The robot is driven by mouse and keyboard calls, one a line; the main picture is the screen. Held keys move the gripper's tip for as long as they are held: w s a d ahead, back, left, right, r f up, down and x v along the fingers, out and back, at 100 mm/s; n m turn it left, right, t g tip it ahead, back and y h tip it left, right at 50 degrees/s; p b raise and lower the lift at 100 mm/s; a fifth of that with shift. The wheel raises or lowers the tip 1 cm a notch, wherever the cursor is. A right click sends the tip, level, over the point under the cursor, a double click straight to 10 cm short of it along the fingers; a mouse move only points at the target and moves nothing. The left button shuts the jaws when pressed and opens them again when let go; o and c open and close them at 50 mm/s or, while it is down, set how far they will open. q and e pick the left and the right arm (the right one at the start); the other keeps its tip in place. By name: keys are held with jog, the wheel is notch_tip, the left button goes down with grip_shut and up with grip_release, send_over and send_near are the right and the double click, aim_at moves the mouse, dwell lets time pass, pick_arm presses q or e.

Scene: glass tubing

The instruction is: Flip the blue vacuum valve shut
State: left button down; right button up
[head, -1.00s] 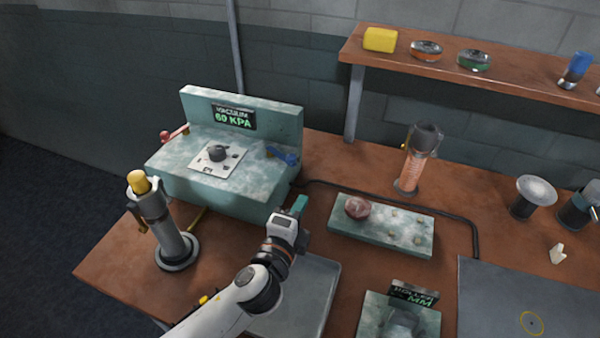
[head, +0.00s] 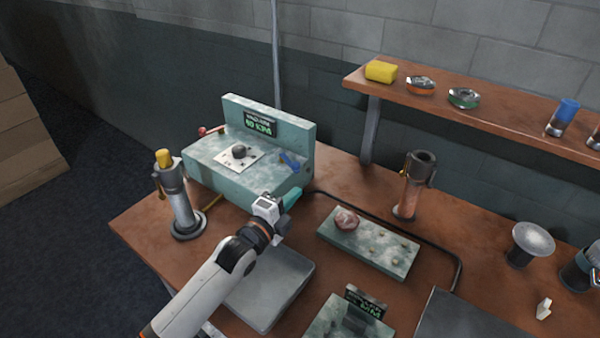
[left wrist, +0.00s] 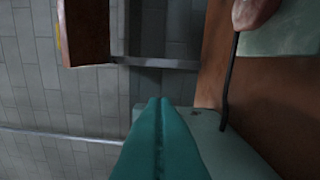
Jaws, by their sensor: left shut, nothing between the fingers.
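The blue vacuum valve (head: 289,160) is a small blue lever at the right end of the top of the pale green vacuum unit (head: 215,170). The unit's display panel (head: 258,124) is lit green, and a dark knob (head: 239,151) sits on a white plate to the left of the lever. My left gripper (head: 291,197) is in front of the unit's right end, below and apart from the valve. Its teal fingers are together and empty, and they also show in the left wrist view (left wrist: 158,125). The valve cannot be made out there. My right gripper is not in view.
A red-handled lever (head: 210,130) is at the unit's left. A yellow-topped cylinder (head: 180,200) stands front left, and a grey tray (head: 270,290) lies under my left arm. A green block (head: 370,245) with a reddish lump is to the right, beside a dark hose (head: 440,243).

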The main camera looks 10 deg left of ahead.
aim_at(289, 161)
pick_arm(q)
jog(key=w+b, duration=0.7)
jog(key=w, duration=0.2)
jog(key=shift+w, duration=0.2)
jog(key=shift+a, duration=0.1)
